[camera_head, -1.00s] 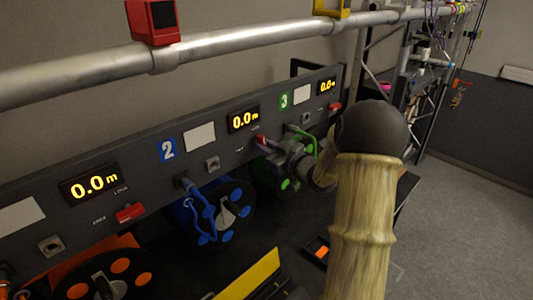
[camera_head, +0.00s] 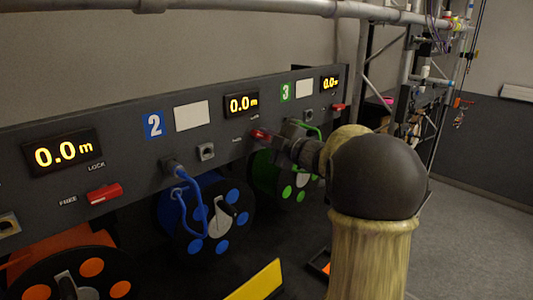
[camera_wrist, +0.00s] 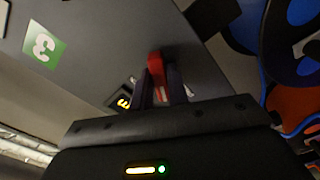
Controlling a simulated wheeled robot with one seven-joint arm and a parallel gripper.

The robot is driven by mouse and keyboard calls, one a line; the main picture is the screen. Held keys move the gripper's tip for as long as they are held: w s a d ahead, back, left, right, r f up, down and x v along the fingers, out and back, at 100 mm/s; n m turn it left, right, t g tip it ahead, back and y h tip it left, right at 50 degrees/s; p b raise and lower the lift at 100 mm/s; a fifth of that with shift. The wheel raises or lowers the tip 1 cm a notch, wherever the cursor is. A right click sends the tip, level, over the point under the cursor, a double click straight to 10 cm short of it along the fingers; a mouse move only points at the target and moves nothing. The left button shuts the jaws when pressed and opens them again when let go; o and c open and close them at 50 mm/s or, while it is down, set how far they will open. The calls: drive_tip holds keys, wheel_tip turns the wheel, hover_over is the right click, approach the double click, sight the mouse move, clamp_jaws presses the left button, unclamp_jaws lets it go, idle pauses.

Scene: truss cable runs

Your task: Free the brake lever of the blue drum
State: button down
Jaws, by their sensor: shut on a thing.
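The blue drum (camera_head: 222,218) sits below the panel, with a blue cable (camera_head: 184,190) hanging in front of it from a panel socket. Its red brake lever (camera_head: 259,135) is on the panel right of the number 2 plate (camera_head: 154,125), below a display reading 0.0 m. My gripper (camera_head: 281,144) reaches it from the right. In the wrist view, the red lever (camera_wrist: 155,66) stands between the two dark fingers of my gripper (camera_wrist: 162,76), which are shut on it. The fingers partly hide the lever, and I cannot tell its exact angle.
The green drum (camera_head: 282,178) is close beneath my gripper. An orange drum (camera_head: 92,268) is at the lower left, with another red lever (camera_head: 104,194) above it. A pipe (camera_head: 300,8) runs overhead. A yellow bar (camera_head: 256,281) lies in front. Open floor is at right.

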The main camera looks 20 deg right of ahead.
drive_tip(key=n+b, duration=0.4)
drive_tip(key=b, duration=0.1)
drive_tip(key=shift+f, duration=0.3)
drive_tip(key=shift+r+n+b, duration=0.2)
drive_tip(key=shift+n+b, duration=0.55)
drive_tip(key=shift+n, duration=0.25)
drive_tip(key=c, duration=1.4)
unclamp_jaws()
drive_tip(key=shift+o, duration=0.2)
drive_tip(key=b+v, duration=0.2)
drive_tip(key=v, duration=1.5)
drive_tip(key=shift+s, duration=0.25)
